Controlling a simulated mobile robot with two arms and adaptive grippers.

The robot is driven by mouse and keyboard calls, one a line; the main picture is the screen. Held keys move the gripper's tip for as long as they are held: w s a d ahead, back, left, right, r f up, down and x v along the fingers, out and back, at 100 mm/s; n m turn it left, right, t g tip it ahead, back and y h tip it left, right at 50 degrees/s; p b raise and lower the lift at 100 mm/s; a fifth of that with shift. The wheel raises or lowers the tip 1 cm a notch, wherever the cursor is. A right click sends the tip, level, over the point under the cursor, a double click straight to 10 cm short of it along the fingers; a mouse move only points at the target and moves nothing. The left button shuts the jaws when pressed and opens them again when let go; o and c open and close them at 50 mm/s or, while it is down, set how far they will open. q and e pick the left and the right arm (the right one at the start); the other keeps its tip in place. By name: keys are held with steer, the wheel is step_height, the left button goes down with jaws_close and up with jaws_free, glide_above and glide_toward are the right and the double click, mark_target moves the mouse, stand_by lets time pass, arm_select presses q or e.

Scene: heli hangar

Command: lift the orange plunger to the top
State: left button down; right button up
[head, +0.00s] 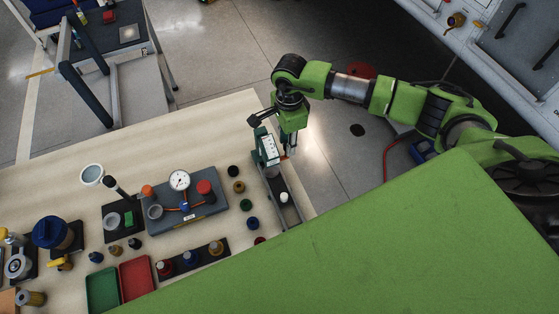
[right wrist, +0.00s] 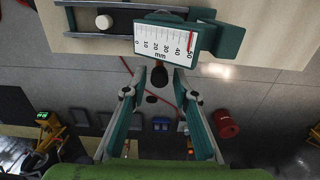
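A green height gauge (head: 266,147) with a white millimetre scale stands at the table's right edge. In the right wrist view the scale (right wrist: 165,43) runs from 0 to 50, with a red mark near 50. A small orange piece (head: 285,157) shows beside the gauge; I cannot tell if it is the plunger. Below the scale a dark rounded knob (right wrist: 160,76) sits between my right fingertips, with gaps on both sides. My right gripper (right wrist: 158,97) is open; in the head view it (head: 289,148) hangs just right of the gauge. My left gripper is out of view.
A dark rail with a white knob (head: 284,197) runs from the gauge toward the front. Left of it lie several coloured caps and a grey panel (head: 170,218) with a dial. Red (head: 137,277) and green trays sit front left. Open floor lies beyond the table's right edge.

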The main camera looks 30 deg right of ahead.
steer(key=shift+r+p, duration=1.35)
steer(key=shift+r, duration=1.2)
steer(key=shift+s+f, duration=0.1)
